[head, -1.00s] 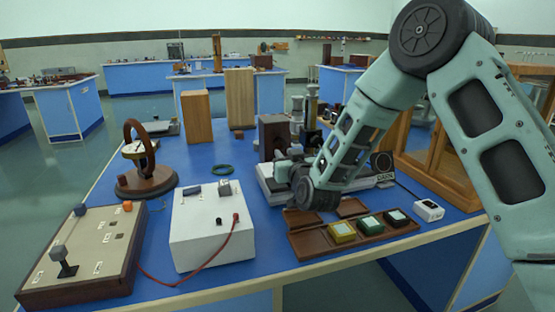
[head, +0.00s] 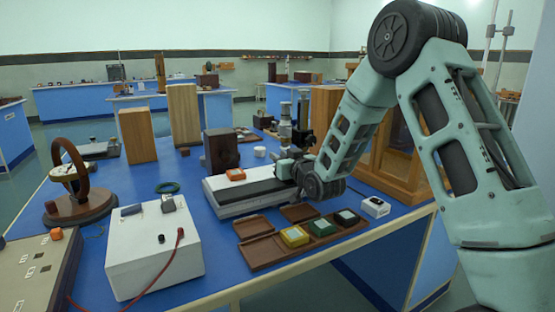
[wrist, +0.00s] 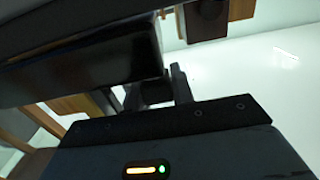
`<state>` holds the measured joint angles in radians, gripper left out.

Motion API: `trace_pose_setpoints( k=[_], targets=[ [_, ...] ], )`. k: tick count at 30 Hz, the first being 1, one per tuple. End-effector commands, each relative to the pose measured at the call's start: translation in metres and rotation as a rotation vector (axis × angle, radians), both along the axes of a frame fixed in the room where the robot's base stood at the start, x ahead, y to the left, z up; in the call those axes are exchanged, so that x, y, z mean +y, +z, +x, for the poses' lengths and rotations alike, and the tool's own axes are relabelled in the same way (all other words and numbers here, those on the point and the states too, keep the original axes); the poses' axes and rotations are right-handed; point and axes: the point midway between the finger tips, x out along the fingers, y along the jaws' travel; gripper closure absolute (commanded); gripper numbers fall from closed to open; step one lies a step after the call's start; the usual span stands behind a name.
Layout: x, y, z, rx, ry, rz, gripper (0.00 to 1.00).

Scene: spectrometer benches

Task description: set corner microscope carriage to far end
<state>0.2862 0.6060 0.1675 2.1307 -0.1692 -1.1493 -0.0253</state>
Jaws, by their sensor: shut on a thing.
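The corner microscope has a long pale base (head: 232,208) with a dark rail along its top, on the blue bench. Its carriage with the upright microscope column (head: 285,128) stands toward the right part of the base. My gripper (head: 288,168) is at the carriage, low above the rail, and shut on a part of it. The exact grip is too small to tell in the head view. In the wrist view my fingers (wrist: 160,88) close on a dark part, mostly in shadow. My wrist and forearm hide the right end of the base.
A brown tray (head: 262,252) with small coloured boxes lies in front. A wooden cabinet (head: 375,150) stands behind my arm. A white box (head: 152,255) is at left.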

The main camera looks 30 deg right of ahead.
Motion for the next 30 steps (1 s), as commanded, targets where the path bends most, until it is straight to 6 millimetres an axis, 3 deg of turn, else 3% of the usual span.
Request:
trace_pose_setpoints(
  k=[4, 5, 6, 7, 20, 30],
  targets=[
    [-0.007, 0.000, 0.000, 0.000, -0.015, -0.002, 1.00],
    [-0.008, 0.000, 0.000, 0.000, -0.015, -0.002, 0.68],
    [-0.007, 0.000, 0.000, 0.000, -0.015, -0.002, 0.57],
    [-0.007, 0.000, 0.000, 0.000, -0.014, -0.002, 0.55],
    [-0.004, 0.000, -0.009, 0.000, -0.009, -0.002, 0.55],
    [-0.004, -0.001, -0.080, 0.002, -0.010, -0.003, 0.55]
  ],
)
